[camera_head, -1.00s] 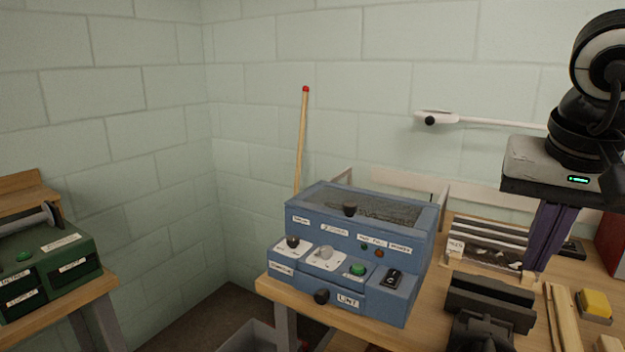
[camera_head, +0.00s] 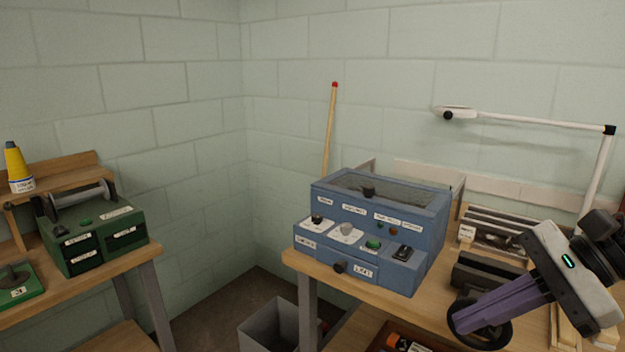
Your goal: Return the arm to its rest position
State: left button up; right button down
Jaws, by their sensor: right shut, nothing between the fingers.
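My right gripper (camera_head: 468,322) is at the lower right of the head view, its purple fingers together and tilted down to the left. Nothing shows between the fingers. They are in front of the right part of the wooden bench, with a dark ring-shaped thing (camera_head: 480,335) behind or around the tips; I cannot tell if they touch it. The right wrist reaches in from the right edge. My left gripper is not in the picture.
A blue control box (camera_head: 375,225) stands on the wooden bench (camera_head: 400,299), left of the gripper. A dark vise-like block (camera_head: 478,270) and a slatted rack (camera_head: 505,228) are close by. A white lamp arm (camera_head: 540,121) spans above. A green machine (camera_head: 95,232) stands on the left bench.

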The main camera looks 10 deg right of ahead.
notch_tip(320, 180, down, 23)
jog(key=w+d+m+t+h, duration=0.15)
jog(key=m+t, duration=0.45)
jog(key=m, duration=1.1)
jog(key=w+d+m+t+h, duration=0.15)
jog(key=m+t, duration=0.35)
jog(key=m, duration=1.3)
jog(key=s+a+f+m+g+h, duration=0.1)
jog(key=s+a+f+m+g, duration=0.2)
jog(key=s+a+f+m, duration=0.3)
jog(key=s+a+f+m+g+h, duration=0.2)
jog(key=s+a+f+m+g, duration=0.1)
jog(key=s+a+f+m, duration=0.4)
jog(key=s+f+m, duration=0.3)
jog(key=f, duration=0.3)
jog(key=shift+s+a, duration=0.15)
jog(key=shift+s, duration=0.05)
jog(key=shift+f, duration=0.1)
